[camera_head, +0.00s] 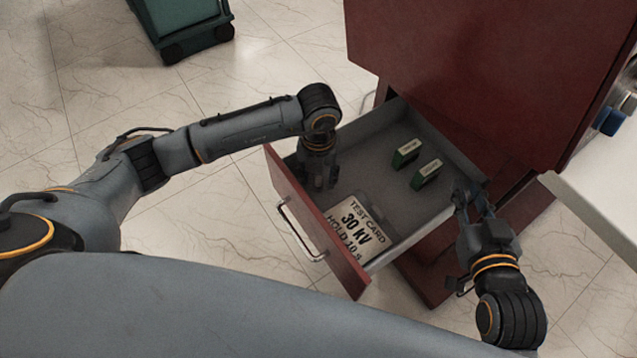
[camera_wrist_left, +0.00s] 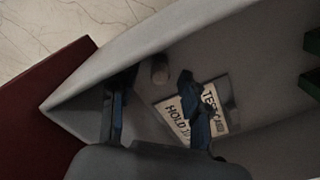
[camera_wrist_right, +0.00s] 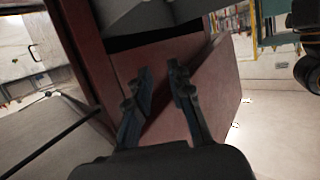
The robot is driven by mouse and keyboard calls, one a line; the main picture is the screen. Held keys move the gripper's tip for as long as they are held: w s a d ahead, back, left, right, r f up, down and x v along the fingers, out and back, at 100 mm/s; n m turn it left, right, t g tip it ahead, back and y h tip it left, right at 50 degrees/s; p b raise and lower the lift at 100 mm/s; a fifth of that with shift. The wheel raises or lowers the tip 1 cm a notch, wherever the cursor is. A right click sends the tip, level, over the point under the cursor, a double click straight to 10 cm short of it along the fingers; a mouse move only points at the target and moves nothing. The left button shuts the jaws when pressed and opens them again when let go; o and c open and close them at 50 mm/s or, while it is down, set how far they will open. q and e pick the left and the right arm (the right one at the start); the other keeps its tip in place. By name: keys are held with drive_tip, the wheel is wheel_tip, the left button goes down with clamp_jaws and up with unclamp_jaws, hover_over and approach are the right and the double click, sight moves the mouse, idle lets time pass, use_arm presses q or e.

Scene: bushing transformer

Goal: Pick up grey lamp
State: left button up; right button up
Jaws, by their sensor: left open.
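My left gripper (camera_head: 319,184) reaches down into the left end of an open grey drawer (camera_head: 385,140). Its fingers are wide apart and empty in the left wrist view (camera_wrist_left: 150,88). A small grey cylindrical thing (camera_wrist_left: 159,70), which looks like the grey lamp, stands in the drawer between and beyond the fingertips. In the head view I cannot make it out clearly beside the gripper. My right gripper (camera_head: 468,197) is at the drawer's right end. In the right wrist view its fingers (camera_wrist_right: 160,72) are partly apart, with nothing visibly held.
A test card (camera_head: 356,226) lies flat in the drawer, close to the left gripper. Two green-and-white blocks (camera_head: 406,153) (camera_head: 426,174) stand farther right. The red drawer front (camera_head: 318,222) and grey walls bound the space. A white tabletop (camera_head: 600,205) is at the right.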

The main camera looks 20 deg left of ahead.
use_arm(q)
drive_tip(key=shift+f, duration=1.05)
use_arm(e)
drive_tip(key=r, duration=0.1)
drive_tip(key=r+t, duration=0.1)
drive_tip(key=w+r+t, duration=0.1)
drive_tip(key=shift+a+y, duration=0.3)
drive_tip(key=shift+a, duration=0.05)
use_arm(q)
drive_tip(key=shift+c, duration=0.2)
clamp_jaws()
use_arm(e)
drive_tip(key=shift+f, duration=0.1)
use_arm(q)
drive_tip(key=shift+r, duration=0.1)
